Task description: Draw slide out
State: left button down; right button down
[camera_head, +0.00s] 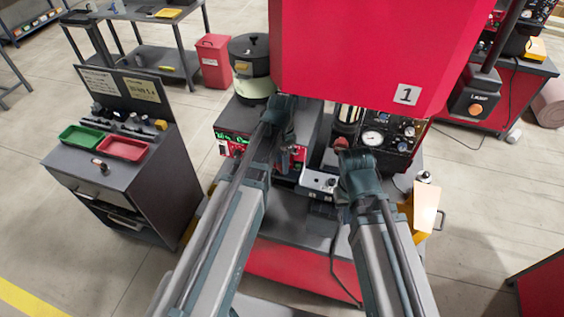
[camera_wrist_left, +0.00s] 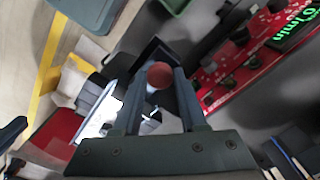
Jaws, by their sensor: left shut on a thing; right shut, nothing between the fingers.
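My left gripper (camera_wrist_left: 160,88) is shut on a round reddish-brown knob (camera_wrist_left: 159,75), which sits between its two fingers in the left wrist view. A dark block lies under the knob; I take it for the slide, but the fingers hide much of it. In the head view my left gripper (camera_head: 291,157) reaches down in front of the red machine's control panel, and its wrist covers the knob. My right gripper (camera_head: 344,158) is shut and empty beside the gauge panel, its fingers mostly hidden by its wrist.
The feeder control box (camera_head: 232,140) with a green display (camera_wrist_left: 293,28) stands close to the left gripper. A silver block (camera_head: 319,182) and gauge panel (camera_head: 385,137) are near both arms. A red hood (camera_head: 375,45) overhangs the machine. A cabinet (camera_head: 150,185) with green and red trays stands left.

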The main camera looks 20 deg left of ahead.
pick_arm(q)
jog(key=shift+a, duration=0.1)
jog(key=a, duration=2.4)
jog(key=shift+w, duration=0.45)
jog(key=shift+a, duration=0.15)
jog(key=c, duration=0.8)
grip_release()
jog(key=o, duration=0.3)
jog(key=shift+a, duration=0.15)
jog(key=shift+o, duration=0.2)
jog(key=shift+r, duration=0.15)
